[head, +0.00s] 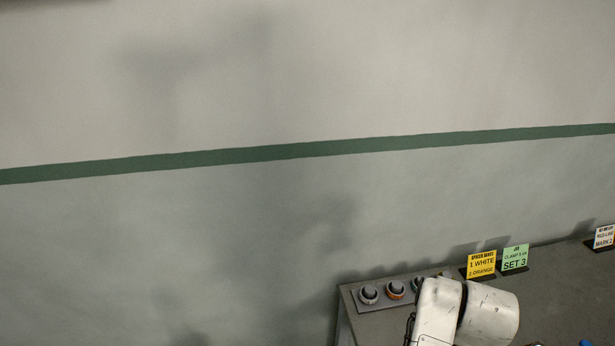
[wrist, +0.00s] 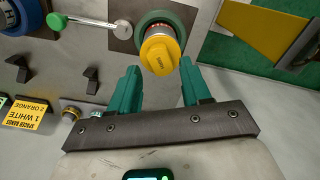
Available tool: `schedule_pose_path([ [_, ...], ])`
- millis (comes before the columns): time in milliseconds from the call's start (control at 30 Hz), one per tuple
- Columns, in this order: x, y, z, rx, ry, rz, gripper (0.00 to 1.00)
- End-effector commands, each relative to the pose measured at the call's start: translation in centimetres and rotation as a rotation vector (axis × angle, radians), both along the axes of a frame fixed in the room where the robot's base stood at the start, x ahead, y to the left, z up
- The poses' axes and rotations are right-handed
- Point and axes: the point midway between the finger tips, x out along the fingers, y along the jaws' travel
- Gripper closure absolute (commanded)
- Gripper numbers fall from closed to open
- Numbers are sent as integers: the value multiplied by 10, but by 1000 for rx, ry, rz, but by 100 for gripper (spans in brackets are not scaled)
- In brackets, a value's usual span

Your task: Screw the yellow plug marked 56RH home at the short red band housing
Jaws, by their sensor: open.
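The yellow plug (wrist: 158,55) is in the wrist view, at the mouth of a round housing with a green ring (wrist: 184,22). Small dark lettering on its side is too small to read. A narrow grey and red strip shows between the plug and the green ring; I cannot tell how deep the plug sits. My gripper (wrist: 160,68) is open, its two green fingers apart below and on either side of the plug, with nothing clearly gripped. The head view shows neither the plug nor the housing.
A green-knobbed lever (wrist: 57,21) reaches toward the housing from the left. A yellow card reading 1 WHITE, 2 ORANGE (wrist: 33,115) stands at lower left. In the head view, a green SET 3 card (head: 515,258) and round fittings (head: 395,289) stand on the bench by the wall.

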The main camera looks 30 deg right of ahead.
Motion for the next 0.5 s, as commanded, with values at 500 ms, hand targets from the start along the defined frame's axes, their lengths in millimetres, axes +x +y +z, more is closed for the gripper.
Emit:
schedule_pose_path([
  [500,0,0,-23,0,0,-3,52],
])
